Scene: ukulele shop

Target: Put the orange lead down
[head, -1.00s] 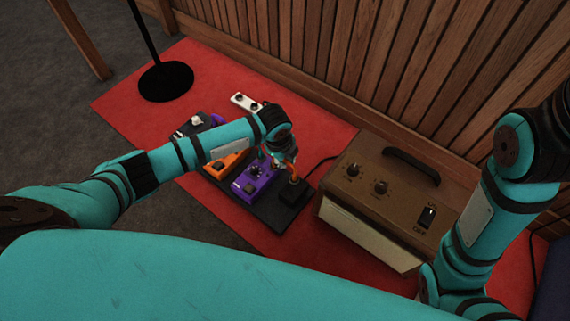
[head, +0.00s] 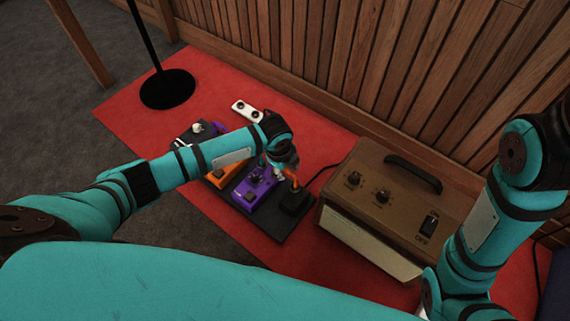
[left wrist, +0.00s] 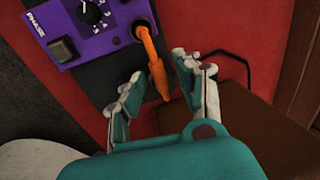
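The orange lead (left wrist: 154,62) bends out of the right side of the purple pedal (left wrist: 98,28) in the left wrist view. Its straight end lies between the two fingers of my left gripper (left wrist: 157,85), with a gap on both sides. The fingers are apart and open. In the head view, my left gripper (head: 281,160) is over the right part of the pedalboard (head: 270,222), and a bit of the orange lead (head: 293,180) shows beside it. The purple pedal (head: 252,190) sits on the board. My right gripper is out of view.
A brown amplifier (head: 395,190) stands right of the board, with a black cable (head: 322,175) between. A round black stand base (head: 167,88) is on the red mat (head: 115,110).

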